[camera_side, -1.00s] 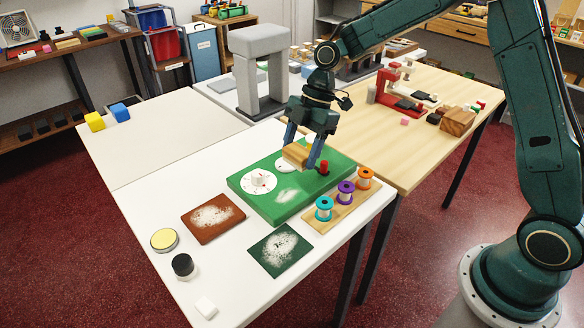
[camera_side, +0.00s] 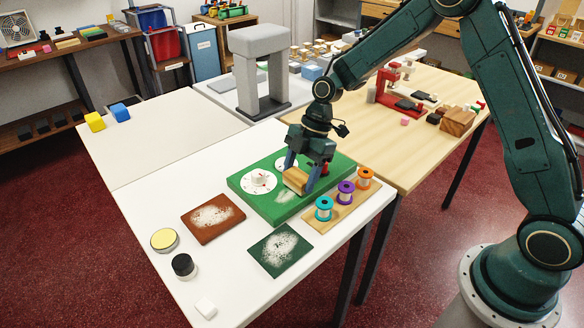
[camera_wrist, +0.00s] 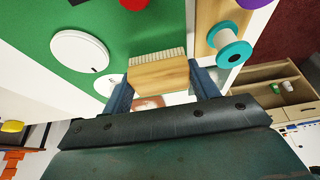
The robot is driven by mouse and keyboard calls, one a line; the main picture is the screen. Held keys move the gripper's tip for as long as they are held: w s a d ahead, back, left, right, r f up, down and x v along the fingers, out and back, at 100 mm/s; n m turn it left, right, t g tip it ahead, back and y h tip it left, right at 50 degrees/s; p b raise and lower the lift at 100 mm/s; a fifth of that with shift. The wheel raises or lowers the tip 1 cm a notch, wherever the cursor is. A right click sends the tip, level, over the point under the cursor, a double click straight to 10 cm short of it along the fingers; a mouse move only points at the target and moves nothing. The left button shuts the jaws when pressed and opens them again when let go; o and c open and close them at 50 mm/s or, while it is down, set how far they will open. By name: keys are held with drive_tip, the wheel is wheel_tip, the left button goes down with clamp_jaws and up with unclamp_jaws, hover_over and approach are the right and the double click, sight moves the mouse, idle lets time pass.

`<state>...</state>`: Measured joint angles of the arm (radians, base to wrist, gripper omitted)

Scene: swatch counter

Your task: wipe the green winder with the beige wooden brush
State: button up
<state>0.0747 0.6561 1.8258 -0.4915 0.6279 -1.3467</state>
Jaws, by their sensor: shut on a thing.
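My gripper (camera_side: 303,184) is shut on the beige wooden brush (camera_side: 295,181) and holds it over the near part of the green winder (camera_side: 237,183). In the wrist view the brush (camera_wrist: 158,76) sits between the fingers, with its pale bristles toward the green face (camera_wrist: 100,20). A whitish patch (camera_side: 285,196) lies on the winder just below the brush. Whether the bristles touch the surface I cannot tell. The winder also carries a white dial (camera_side: 259,182) and a red knob (camera_side: 325,169), partly behind my gripper.
A wooden rack with teal (camera_side: 324,208), purple (camera_side: 346,192) and orange spools (camera_side: 364,178) stands right beside the winder. A brown swatch (camera_side: 213,216) and a dark green swatch (camera_side: 280,250), both with white dust, lie in front. A yellow-topped tin (camera_side: 164,240) and black-topped jar (camera_side: 183,266) stand front left.

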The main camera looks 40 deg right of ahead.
sight(271, 206)
drive_tip(key=shift+a+f, duration=0.5)
drive_tip(key=shift+a, duration=0.2)
drive_tip(key=shift+c, duration=0.3)
drive_tip(key=shift+a, duration=3.05)
drive_tip(key=shift+d, duration=3.7)
drive_tip(key=shift+r, duration=4.1)
drive_tip(key=shift+a, duration=0.1)
